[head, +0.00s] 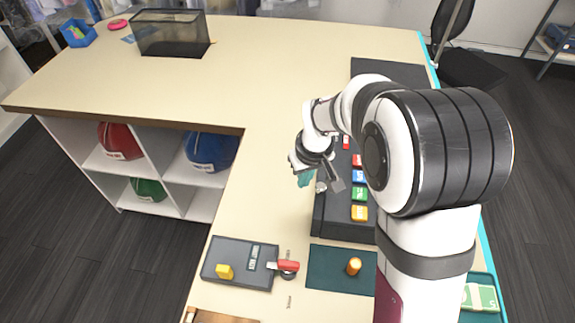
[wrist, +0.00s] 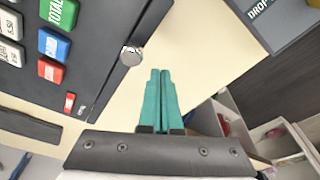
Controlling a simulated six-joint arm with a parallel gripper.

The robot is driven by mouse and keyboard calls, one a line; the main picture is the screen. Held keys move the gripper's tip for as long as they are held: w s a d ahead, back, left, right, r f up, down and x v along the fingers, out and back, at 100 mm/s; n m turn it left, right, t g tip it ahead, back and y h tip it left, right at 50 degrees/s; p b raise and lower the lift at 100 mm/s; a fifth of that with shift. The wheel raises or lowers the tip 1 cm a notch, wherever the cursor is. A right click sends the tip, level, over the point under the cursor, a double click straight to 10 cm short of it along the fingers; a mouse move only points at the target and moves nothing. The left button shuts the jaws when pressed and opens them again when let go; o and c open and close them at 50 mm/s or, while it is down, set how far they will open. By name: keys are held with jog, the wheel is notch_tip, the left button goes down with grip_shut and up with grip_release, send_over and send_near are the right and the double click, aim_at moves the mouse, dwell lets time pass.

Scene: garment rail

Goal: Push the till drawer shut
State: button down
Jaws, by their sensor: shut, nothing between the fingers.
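The till (head: 330,215) is a dark box with a column of coloured keys on top, partly hidden behind my arm in the head view. A round silver knob (head: 321,187) sits at its left edge. In the wrist view the till (wrist: 105,25) fills the upper left, with the knob (wrist: 131,55) at its edge. My gripper (head: 304,180) has teal fingers closed together, empty, just left of the knob. In the wrist view the closed fingertips (wrist: 160,72) are apart from the knob, over cream counter. How far the drawer stands out cannot be told.
A grey device (head: 225,255) with a yellow block and red lever stands at the front left. A black mesh bin (head: 168,32) is far back. The counter (head: 268,150) left of my gripper is clear.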

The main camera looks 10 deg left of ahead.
jog(key=r, duration=0.3)
jog(key=a+r, duration=0.1)
jog(key=r, duration=0.1)
jog(key=shift+r, duration=0.1)
dwell(0.3)
jog(key=s+d+r+m, duration=0.1)
jog(key=s+d+m, duration=0.2)
jog(key=s, duration=0.6)
jog(key=s+d+r+m+g, duration=0.1)
jog(key=s+d+m, duration=0.3)
jog(key=s, duration=0.5)
jog(key=s+d+r+m+g, duration=0.1)
jog(key=s+d+r+m, duration=0.1)
jog(key=s, duration=0.8)
jog(key=d+m, duration=0.1)
jog(key=m, duration=0.1)
jog(key=shift+d+r+m+y, duration=0.2)
jog(key=shift+d+m+y, duration=0.1)
jog(key=shift+d+y, duration=0.1)
